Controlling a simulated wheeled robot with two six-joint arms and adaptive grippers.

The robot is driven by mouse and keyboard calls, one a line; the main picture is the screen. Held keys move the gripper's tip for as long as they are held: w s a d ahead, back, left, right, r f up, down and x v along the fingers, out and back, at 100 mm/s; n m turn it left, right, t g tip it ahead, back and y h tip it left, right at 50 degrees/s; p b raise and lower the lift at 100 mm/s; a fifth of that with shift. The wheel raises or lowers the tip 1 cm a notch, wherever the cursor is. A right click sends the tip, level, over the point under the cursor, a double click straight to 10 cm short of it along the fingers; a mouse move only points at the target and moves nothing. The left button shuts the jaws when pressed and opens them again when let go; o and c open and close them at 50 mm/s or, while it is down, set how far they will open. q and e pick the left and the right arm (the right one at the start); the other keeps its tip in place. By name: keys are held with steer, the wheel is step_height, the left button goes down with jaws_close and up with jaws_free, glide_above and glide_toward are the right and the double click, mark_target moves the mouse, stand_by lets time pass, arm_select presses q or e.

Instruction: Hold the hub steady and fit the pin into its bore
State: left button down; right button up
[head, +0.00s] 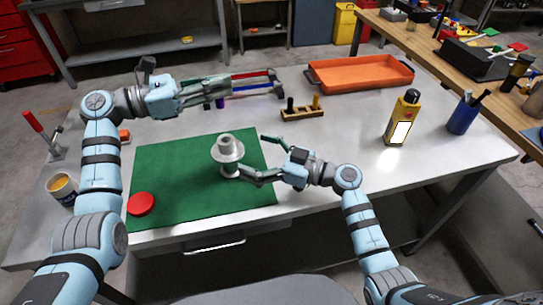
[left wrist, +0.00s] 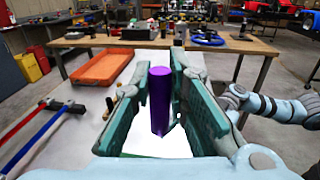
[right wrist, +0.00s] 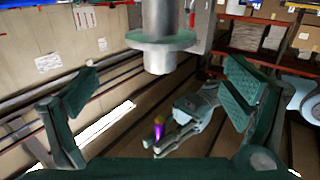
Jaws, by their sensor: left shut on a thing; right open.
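The grey hub (head: 228,147) with its wide flange stands upright on the green mat (head: 180,196); it also shows in the right wrist view (right wrist: 160,58). My right gripper (head: 252,154) is open beside the hub, its lower finger overlapping the hub's base in the head view. In the right wrist view the hub lies between the spread fingers, with gaps on both sides. My left gripper (head: 226,92) is shut on the purple pin (left wrist: 160,102), which stands upright between its finger pads. The pin's lower end (head: 220,103) shows beneath the fingers, behind the hub. The bore is not clearly visible.
A red round piece (head: 141,204) lies on the mat's near left. Red- and blue-handled tools (head: 252,87) lie behind my left gripper. A small wooden rack (head: 302,113), an orange tray (head: 360,72), a yellow bottle (head: 402,120) and a blue cup (head: 463,116) stand further right.

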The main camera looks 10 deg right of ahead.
mark_target(235, 148)
steer(key=x, duration=0.7)
steer(key=shift+w+a, duration=0.2)
steer(key=shift+a, duration=0.05)
steer(key=shift+c, duration=0.6)
arm_select(q)
steer(key=shift+a, duration=0.1)
arm_select(e)
steer(key=c, duration=1.9)
arm_select(q)
steer(key=shift+f, duration=0.2)
steer(key=f+n+t, duration=0.1)
steer(key=f+t, duration=0.1)
steer(key=d+f+n+t+y, duration=0.1)
steer(key=f+n+t, duration=0.1)
steer(key=w+f+n+t+y, duration=0.1)
steer(key=f+t, duration=0.1)
steer(key=shift+w+d+n, duration=0.1)
steer(key=shift+d+n, duration=0.2)
steer(key=shift+d, duration=0.05)
steer(key=shift+a+f+n+t+y, duration=0.1)
steer(key=shift+a+n+t+y, duration=0.05)
steer(key=shift+n+t+y, duration=0.3)
steer(key=shift+a+f+n+t+y, duration=0.15)
steer(key=shift+t+y, duration=0.1)
steer(key=shift+t, duration=0.3)
steer(key=shift+a+n+t+y, duration=0.2)
steer(key=shift+n+t+y, duration=0.1)
steer(key=shift+y, duration=0.1)
arm_select(e)
steer(key=shift+d, duration=0.1)
